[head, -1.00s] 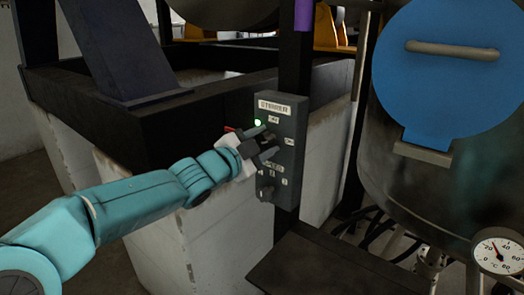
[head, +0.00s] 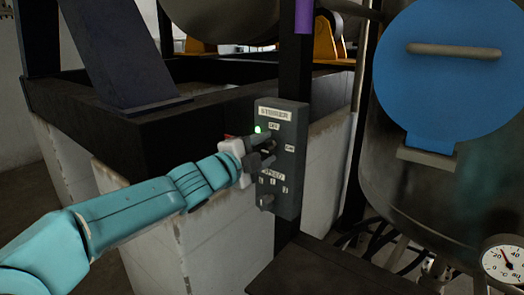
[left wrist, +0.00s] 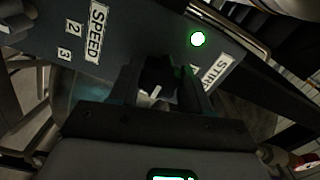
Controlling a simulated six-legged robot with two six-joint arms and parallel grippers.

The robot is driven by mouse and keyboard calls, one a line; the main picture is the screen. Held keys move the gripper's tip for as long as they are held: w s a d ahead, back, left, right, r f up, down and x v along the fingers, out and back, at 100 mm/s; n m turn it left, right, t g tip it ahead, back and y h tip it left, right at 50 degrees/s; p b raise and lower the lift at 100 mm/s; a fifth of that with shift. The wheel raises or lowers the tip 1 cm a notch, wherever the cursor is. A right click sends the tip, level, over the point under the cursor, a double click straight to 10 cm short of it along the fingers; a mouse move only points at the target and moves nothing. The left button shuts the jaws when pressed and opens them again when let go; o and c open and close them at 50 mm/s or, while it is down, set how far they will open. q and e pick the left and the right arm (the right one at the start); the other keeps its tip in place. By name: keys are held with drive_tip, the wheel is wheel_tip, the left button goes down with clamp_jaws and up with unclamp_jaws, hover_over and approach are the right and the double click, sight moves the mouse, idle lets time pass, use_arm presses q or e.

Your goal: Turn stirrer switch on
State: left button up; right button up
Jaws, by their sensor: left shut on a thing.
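The grey stirrer control box (head: 291,190) is fixed to a dark post in the head view. Its STIRRER label is at the top, a green lamp is lit at upper left, and a SPEED knob (head: 266,201) is low down. My left gripper (head: 268,148) is at the box's upper middle, shut on the stirrer switch (head: 269,146), which the fingers mostly hide. In the left wrist view the switch (left wrist: 157,76) is a dark knob with a pale mark between the fingers. The switch's exact setting is hard to read. My right gripper is not in view.
A metal vessel with a blue round cover (head: 450,70) stands to the right, with a dial gauge (head: 502,262) below. A dark metal frame (head: 190,130) on pale blocks is behind my left arm. A dark plate (head: 310,270) lies below the box.

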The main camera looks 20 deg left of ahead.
use_arm(q)
drive_tip(key=shift+d+r, duration=0.1)
drive_tip(key=shift+r, duration=0.1)
drive_tip(key=o, duration=0.8)
drive_tip(key=shift+c, duration=0.2)
drive_tip(key=o, duration=0.3)
drive_tip(key=shift+s+d, duration=0.15)
drive_tip(key=shift+a+f, duration=0.15)
drive_tip(key=shift+a, duration=0.05)
drive_tip(key=shift+s+a, duration=0.1)
drive_tip(key=v, duration=1.6)
